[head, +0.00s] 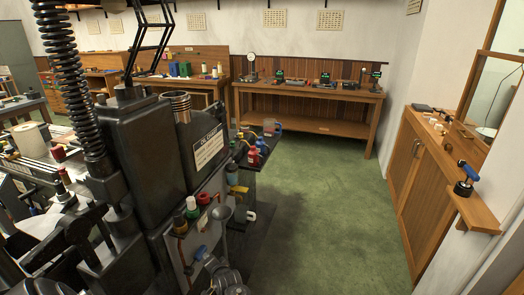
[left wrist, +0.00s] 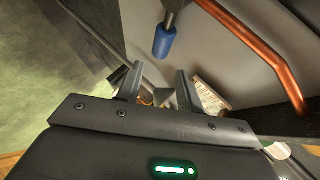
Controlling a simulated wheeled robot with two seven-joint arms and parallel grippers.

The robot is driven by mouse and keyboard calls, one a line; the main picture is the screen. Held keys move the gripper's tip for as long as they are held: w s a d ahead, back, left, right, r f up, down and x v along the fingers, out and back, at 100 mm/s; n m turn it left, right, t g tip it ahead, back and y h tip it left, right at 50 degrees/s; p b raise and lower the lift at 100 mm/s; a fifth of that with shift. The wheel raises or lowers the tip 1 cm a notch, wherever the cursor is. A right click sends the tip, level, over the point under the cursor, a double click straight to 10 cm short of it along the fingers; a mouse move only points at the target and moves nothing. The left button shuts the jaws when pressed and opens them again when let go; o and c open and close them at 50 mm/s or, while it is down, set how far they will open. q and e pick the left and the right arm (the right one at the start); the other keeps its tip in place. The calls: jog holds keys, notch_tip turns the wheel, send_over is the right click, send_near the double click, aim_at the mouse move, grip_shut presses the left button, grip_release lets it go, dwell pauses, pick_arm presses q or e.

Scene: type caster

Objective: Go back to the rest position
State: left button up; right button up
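My left gripper (left wrist: 158,82) shows in the left wrist view with its two dark fingers apart and nothing clearly held between them. A blue handle (left wrist: 164,40) on a dark rod is just beyond the fingertips, apart from them. The type caster (head: 150,150), a large dark machine, fills the left of the head view. A blue handle (head: 200,253) shows low on its front. A grey rounded part near the bottom edge there may be mine; I cannot tell. My right gripper is in neither view.
A copper pipe (left wrist: 262,52) runs close to the left gripper on the right. A wooden workbench (head: 310,92) stands at the back, and a wooden cabinet (head: 425,180) along the right wall. The green floor (head: 330,215) between machine and cabinet is clear.

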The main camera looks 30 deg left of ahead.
pick_arm(q)
jog(key=w+d+f+t+h, duration=0.2)
jog(key=d+f+t+h, duration=0.15)
jog(key=d+f, duration=0.45)
jog(key=s+d+f+g+h, duration=0.1)
jog(key=s+d+f+h, duration=0.1)
jog(key=s+d+f, duration=0.4)
jog(key=s+d+f+g+h, duration=0.1)
jog(key=s+d+f+h, duration=0.2)
jog(key=s+f, duration=0.4)
jog(key=s+d+f+g+h, duration=0.1)
jog(key=s+d+f, duration=0.1)
jog(key=s, duration=0.8)
jog(key=s+d+f+m+g+h, duration=0.1)
jog(key=s+f, duration=0.4)
jog(key=s, duration=0.6)
jog(key=s+d+f+g+h, duration=0.1)
jog(key=s+d+f+g, duration=0.2)
jog(key=s, duration=0.7)
jog(key=shift+s+d+f+m, duration=0.3)
jog(key=shift+s+d, duration=0.05)
jog(key=shift+d, duration=0.4)
jog(key=shift+s+g, duration=0.1)
jog(key=shift+g, duration=0.15)
